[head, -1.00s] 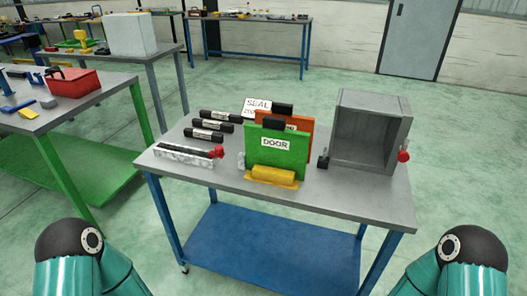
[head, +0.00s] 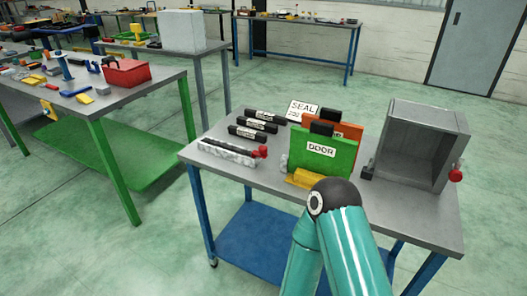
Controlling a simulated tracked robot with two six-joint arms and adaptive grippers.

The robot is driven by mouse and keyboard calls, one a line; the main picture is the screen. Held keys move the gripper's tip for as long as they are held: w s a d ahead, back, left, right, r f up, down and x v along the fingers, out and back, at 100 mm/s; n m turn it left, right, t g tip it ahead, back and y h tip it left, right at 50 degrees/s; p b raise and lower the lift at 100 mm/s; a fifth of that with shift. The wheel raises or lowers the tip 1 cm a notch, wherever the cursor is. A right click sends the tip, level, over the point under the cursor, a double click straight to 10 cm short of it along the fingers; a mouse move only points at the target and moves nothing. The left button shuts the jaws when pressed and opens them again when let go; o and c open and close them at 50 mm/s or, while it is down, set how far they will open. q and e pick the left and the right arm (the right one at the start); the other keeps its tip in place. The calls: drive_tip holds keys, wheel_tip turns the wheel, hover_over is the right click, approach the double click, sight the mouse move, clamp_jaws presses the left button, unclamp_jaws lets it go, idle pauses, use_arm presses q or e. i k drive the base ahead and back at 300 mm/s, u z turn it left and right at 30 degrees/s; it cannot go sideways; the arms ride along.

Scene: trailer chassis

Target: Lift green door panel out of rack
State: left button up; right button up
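The green door panel (head: 322,163) stands upright on the grey-topped table, with a white "DOOR" label and a black block (head: 322,128) at its top edge. A yellow base part (head: 303,179) is at its foot, partly hidden by my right arm. An orange panel (head: 346,130) stands close behind the green one, mostly covered. My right arm's dark elbow is in front of the green panel's lower right. Neither of my grippers is in view, so nothing is seen touching the panel.
A grey open box (head: 425,145) with a red knob stands right of the panels. Several black labelled bars (head: 249,132), a pale tray (head: 227,152) and a "SEAL" sign (head: 304,111) are to the left. The green-legged table (head: 150,90) at left holds a red toolbox.

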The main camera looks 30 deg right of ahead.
sight(315, 150)
drive_tip(key=z, duration=0.8)
drive_tip(key=i, duration=0.1)
drive_tip(key=u, duration=1)
drive_tip(key=k, duration=1.25)
drive_tip(key=z, duration=0.95)
drive_tip(key=i, duration=0.95)
drive_tip(key=u, duration=0.55)
